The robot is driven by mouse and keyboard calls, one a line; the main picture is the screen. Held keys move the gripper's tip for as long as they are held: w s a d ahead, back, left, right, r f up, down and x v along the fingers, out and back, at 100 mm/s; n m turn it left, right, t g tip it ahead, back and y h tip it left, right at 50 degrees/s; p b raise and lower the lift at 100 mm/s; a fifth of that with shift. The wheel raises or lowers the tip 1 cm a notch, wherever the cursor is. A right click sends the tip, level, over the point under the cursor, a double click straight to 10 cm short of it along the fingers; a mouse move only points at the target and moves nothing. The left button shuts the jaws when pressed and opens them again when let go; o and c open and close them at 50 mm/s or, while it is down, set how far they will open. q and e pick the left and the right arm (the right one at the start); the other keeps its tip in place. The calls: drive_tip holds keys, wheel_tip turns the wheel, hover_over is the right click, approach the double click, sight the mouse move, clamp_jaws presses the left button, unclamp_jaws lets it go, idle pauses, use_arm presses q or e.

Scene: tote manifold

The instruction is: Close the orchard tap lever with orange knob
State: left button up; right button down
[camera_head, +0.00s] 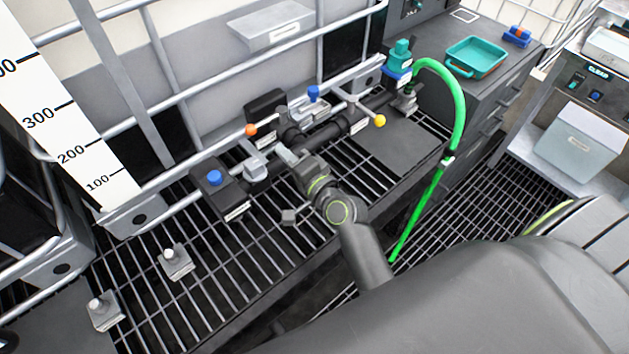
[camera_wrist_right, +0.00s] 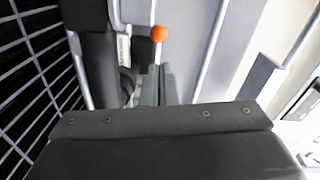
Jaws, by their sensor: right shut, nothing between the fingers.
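The orange knob (camera_head: 251,130) sits on the end of a pale lever on the dark pipe manifold (camera_head: 330,133), at the foot of the tote cage. In the right wrist view the orange knob (camera_wrist_right: 159,33) stands just beyond the fingertips, with its pale lever below it. My right gripper (camera_head: 287,155) is at the manifold, a little right of and below the knob. In the wrist view its fingers (camera_wrist_right: 160,82) are together and hold nothing. Whether they touch the lever is unclear. My left gripper is not in view.
A blue-knobbed valve (camera_head: 313,92) and a yellow-knobbed lever (camera_head: 379,121) are on the same manifold. A dark box with a blue knob (camera_head: 214,177) stands to the left. A green hose (camera_head: 459,110) hangs at the right. The grating (camera_head: 230,270) in front is mostly clear.

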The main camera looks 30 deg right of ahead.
drive_tip(key=b+v, duration=0.2)
drive_tip(key=v, duration=0.8)
drive_tip(key=shift+a+f, duration=0.1)
